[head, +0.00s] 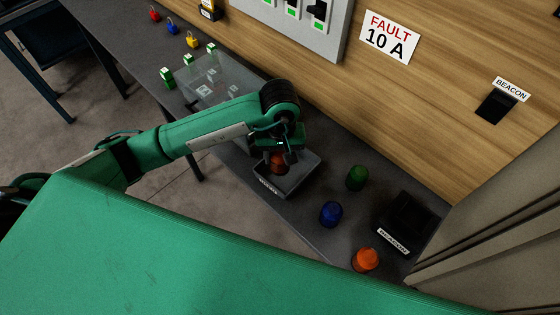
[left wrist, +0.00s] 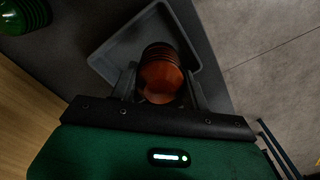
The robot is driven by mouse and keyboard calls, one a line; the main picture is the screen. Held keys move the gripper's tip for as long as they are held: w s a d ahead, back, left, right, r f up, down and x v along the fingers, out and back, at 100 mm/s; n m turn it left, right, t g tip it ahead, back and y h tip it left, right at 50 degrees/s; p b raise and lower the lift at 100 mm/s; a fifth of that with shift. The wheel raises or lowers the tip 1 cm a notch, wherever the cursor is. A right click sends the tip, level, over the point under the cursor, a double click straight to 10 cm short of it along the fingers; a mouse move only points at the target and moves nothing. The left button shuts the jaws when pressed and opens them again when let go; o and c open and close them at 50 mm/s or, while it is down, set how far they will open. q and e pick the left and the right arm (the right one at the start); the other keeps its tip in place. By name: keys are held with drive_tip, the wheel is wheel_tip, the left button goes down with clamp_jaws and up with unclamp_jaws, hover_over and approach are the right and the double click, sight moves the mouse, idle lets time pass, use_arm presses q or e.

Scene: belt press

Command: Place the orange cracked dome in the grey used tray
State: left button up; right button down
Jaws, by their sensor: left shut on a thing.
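A dark orange ribbed dome (head: 277,162) is between the fingers of my left gripper (head: 279,158), which is shut on it. In the left wrist view the dome (left wrist: 160,73) fills the gap between the fingertips. The grey tray (head: 304,178) lies directly below the gripper, with a label on its front wall; its rim also shows in the left wrist view (left wrist: 110,45). The dome is over or inside the tray; I cannot tell whether it touches the floor. Cracks are not clear. My right gripper is not in view.
On the dark bench to the right are a green dome (head: 357,178), a blue dome (head: 331,213), a brighter orange dome (head: 365,260) and a black beacon base (head: 405,222). A clear box (head: 215,80) with several green-marked items and coloured padlocks lie left. A wooden panel (head: 440,100) stands behind.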

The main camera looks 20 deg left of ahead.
sight(280, 166)
use_arm(q)
wheel_tip(280, 166, down, 5)
drive_tip(key=shift+f+p, duration=0.1)
drive_tip(key=shift+p, duration=0.55)
drive_tip(key=shift+f, duration=0.1)
drive_tip(key=shift+f+b, duration=0.15)
drive_tip(key=shift+b, duration=0.15)
drive_tip(key=o, duration=1)
